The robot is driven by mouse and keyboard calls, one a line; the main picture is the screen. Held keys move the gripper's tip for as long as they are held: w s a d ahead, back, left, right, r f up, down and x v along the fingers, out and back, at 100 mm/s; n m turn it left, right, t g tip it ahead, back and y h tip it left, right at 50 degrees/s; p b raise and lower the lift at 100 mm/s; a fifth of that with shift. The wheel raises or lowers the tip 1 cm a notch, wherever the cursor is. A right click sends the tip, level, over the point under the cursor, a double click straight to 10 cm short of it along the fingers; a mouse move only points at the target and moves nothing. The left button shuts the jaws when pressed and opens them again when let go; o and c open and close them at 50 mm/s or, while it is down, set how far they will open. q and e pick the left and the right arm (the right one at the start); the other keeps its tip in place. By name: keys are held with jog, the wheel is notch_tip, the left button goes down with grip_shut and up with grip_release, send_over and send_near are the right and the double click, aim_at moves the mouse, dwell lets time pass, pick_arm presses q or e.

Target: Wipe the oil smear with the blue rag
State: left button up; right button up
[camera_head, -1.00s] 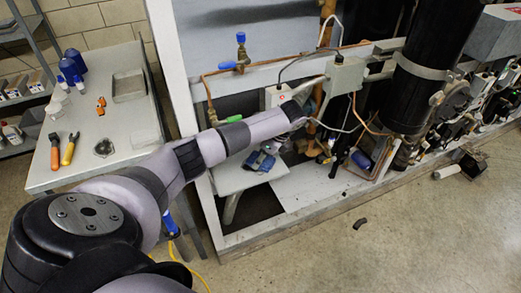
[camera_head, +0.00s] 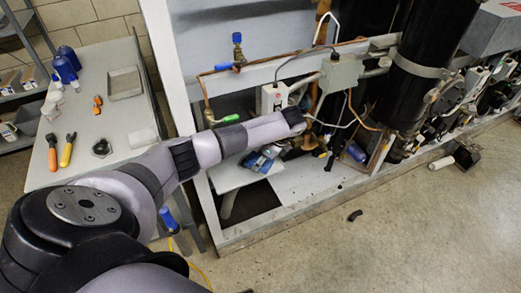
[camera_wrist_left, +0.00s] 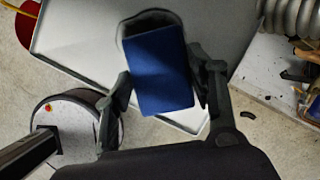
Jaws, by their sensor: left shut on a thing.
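In the left wrist view my left gripper (camera_wrist_left: 160,68) is shut on a flat, dark blue rectangular piece, the blue rag (camera_wrist_left: 165,92). It hangs between the two fingers over a pale grey surface. A dark rounded outline shows behind the rag's upper end; I cannot tell what it is. In the head view my left arm reaches across to the rack's lower left, with its wrist (camera_head: 292,122) above a low grey shelf (camera_head: 228,178). Blue and grey shapes (camera_head: 260,162) show below the wrist, partly hidden. I cannot make out an oil smear clearly. My right gripper is not in view.
Copper pipes and a green-handled valve (camera_head: 222,119) stand close to my left arm. A grey box (camera_head: 341,72) and a black cylinder (camera_head: 408,70) are to the right. A bench (camera_head: 110,135) with tools is at left. A black piece (camera_head: 355,215) lies on open floor.

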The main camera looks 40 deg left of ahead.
aim_at(256, 152)
pick_arm(q)
jog(key=shift+s+d+f+b, duration=0.15)
jog(key=shift+d+f+b, duration=0.15)
jog(key=shift+f+b, duration=0.35)
jog(key=shift+w+a+r, duration=0.2)
jog(key=shift+a+r, duration=0.15)
jog(key=shift+w+a+r+b, duration=0.1)
jog(key=shift+w+a+b, duration=0.3)
jog(key=shift+a+b, duration=0.25)
jog(key=shift+w+a+b, duration=0.35)
jog(key=shift+a+b, duration=0.2)
jog(key=shift+a, duration=0.15)
jog(key=shift+w+a+r, duration=0.1)
jog(key=shift+w+a, duration=0.05)
jog(key=shift+a, duration=0.2)
jog(key=a+b, duration=0.1)
jog(key=w+a+b, duration=0.1)
jog(key=shift+a+b, duration=0.1)
jog(key=shift+b, duration=0.2)
jog(key=shift+w+a, duration=0.1)
jog(key=shift+a, duration=0.15)
jog(key=shift+r, duration=0.15)
jog(key=shift+a+r, duration=0.1)
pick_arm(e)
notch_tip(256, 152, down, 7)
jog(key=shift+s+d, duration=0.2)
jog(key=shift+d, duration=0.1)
